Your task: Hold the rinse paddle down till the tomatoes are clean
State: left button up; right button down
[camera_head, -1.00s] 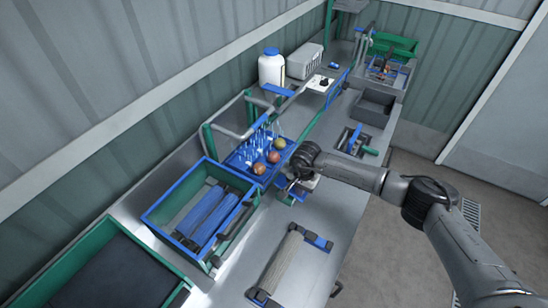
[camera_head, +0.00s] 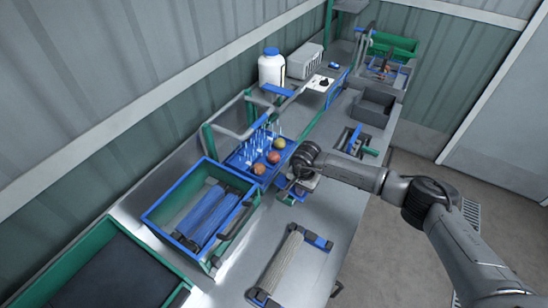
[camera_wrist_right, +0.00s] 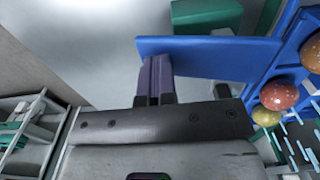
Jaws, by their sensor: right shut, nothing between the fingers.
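The blue rinse paddle (camera_wrist_right: 215,55) is a flat plate beside the rack. My right gripper (camera_head: 289,187) is shut and empty at the paddle. In the right wrist view its closed fingers (camera_wrist_right: 156,78) overlap the paddle's left part and seem to touch it. In the head view the gripper mostly hides the paddle. My left gripper is not in view.
A green and blue bin (camera_head: 160,215) stands left of the rack. A white bottle (camera_head: 271,70) and a grey box (camera_head: 304,61) stand behind. A roller with blue ends (camera_head: 282,262) lies in front. A dark grey crate (camera_head: 373,107) stands farther right. Bare bench lies around the roller.

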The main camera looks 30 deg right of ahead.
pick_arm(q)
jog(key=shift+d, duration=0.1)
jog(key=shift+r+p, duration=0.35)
pick_arm(e)
jog(key=shift+r, duration=0.45)
notch_tip(320, 180, up, 5)
jog(key=p, duration=0.3)
jog(key=shift+r, duration=0.1)
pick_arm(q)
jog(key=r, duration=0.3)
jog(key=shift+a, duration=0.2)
